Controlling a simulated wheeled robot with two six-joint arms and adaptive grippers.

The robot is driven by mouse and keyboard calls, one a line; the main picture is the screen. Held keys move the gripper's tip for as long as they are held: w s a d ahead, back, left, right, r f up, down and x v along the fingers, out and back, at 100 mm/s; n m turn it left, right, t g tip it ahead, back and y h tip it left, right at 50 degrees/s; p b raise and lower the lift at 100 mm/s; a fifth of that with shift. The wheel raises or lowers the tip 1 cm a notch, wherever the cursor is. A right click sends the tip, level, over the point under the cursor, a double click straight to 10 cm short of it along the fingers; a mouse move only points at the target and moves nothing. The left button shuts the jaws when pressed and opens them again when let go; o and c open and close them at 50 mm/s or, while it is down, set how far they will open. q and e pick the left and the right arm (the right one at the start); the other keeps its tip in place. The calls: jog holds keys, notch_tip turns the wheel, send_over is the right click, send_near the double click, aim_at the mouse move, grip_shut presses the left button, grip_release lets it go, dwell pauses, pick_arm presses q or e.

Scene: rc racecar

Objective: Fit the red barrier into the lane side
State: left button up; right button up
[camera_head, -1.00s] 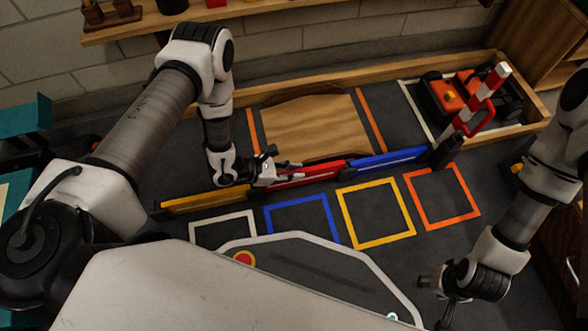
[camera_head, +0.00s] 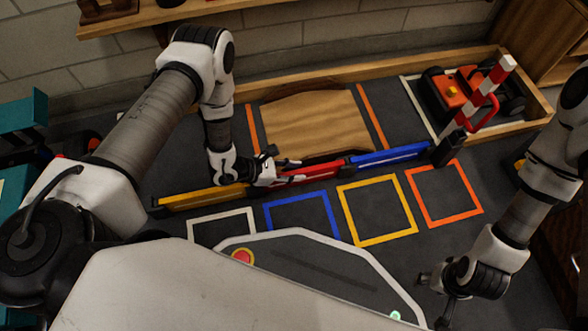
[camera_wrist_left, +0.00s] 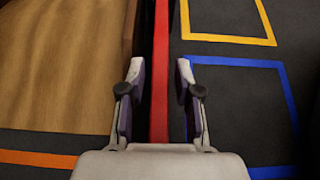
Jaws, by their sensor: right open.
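The red barrier (camera_head: 318,172) stands in the lane side, between the yellow barrier (camera_head: 205,197) on its left and the blue barrier (camera_head: 390,157) on its right, in one line. My left gripper (camera_head: 287,169) is at the red barrier's left part and hides some of it. In the left wrist view the open fingers (camera_wrist_left: 160,68) straddle the red barrier (camera_wrist_left: 160,100), with a gap on both sides. My right gripper (camera_head: 436,300) is open and empty at the lower right, well apart from the barriers.
A wooden ramp (camera_head: 315,115) lies behind the barriers. An orange car (camera_head: 452,95) sits at the back right behind a red-and-white gate (camera_head: 488,92). Coloured outlined squares on the mat in front, such as the yellow one (camera_head: 346,215), are empty. A red button (camera_head: 243,257) is nearer.

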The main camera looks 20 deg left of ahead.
pick_arm(q)
jog(key=shift+a, duration=0.1)
jog(key=v, duration=1.2)
jog(key=shift+r, duration=0.1)
